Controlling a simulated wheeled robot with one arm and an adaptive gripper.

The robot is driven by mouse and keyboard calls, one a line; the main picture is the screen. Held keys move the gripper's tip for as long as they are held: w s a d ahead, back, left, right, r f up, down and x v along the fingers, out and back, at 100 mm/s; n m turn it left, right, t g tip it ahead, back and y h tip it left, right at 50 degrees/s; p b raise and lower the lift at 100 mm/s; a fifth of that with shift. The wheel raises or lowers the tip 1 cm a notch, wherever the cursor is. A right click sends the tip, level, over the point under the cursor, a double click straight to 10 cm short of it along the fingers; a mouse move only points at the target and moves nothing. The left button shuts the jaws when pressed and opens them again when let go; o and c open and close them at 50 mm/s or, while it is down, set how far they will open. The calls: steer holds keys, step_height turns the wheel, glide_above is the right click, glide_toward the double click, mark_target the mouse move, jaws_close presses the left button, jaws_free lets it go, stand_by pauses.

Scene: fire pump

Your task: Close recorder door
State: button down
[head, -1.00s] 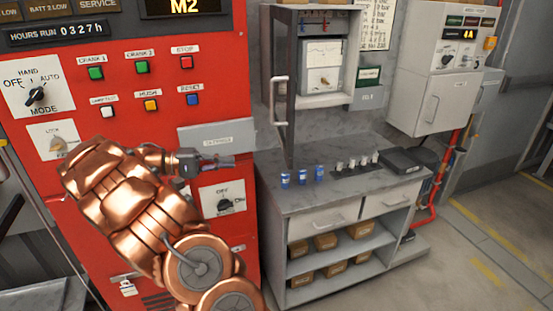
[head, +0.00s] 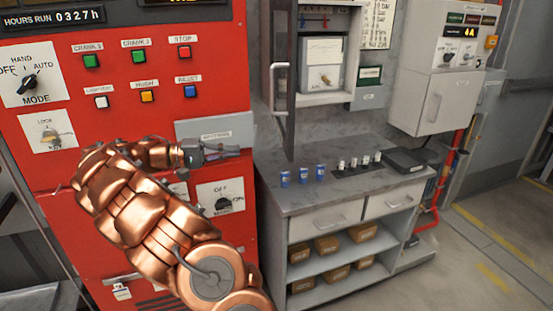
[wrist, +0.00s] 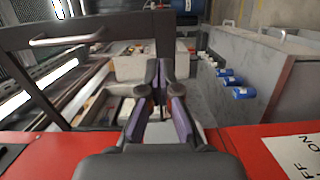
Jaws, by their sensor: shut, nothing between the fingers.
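The recorder door (head: 291,125) stands open, swung out from the grey recorder cabinet (head: 352,62) on the back wall. It has a dark frame and a pale vertical handle (head: 281,90). The recorder (head: 322,65) is exposed inside. My gripper (head: 240,150) is shut and empty, in front of the red panel, left of the door's lower end and apart from the handle. In the wrist view the gripper (wrist: 165,68) points forward. The dark door frame (wrist: 100,28) crosses the upper left there, with its handle (wrist: 66,38) beyond and left of the fingertips.
The red control panel (head: 120,75) with buttons and knobs is close on the left. A grey wall box (head: 430,100) hangs right. Floor is clear at right.

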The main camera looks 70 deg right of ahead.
mark_target(287, 149)
steer(key=shift+s+d+f+b, duration=0.1)
steer(key=shift+s+f+b, duration=0.3)
steer(key=shift+b, duration=1.25)
steer(key=x, duration=0.3)
steer(key=p+x, duration=0.1)
steer(key=x, duration=0.3)
steer(key=r+x, duration=0.1)
steer(key=x, duration=0.2)
steer(key=shift+s, duration=0.2)
steer(key=shift+s+d+p, duration=0.35)
steer(key=shift+s+d, duration=0.05)
steer(key=shift+s+f, duration=0.1)
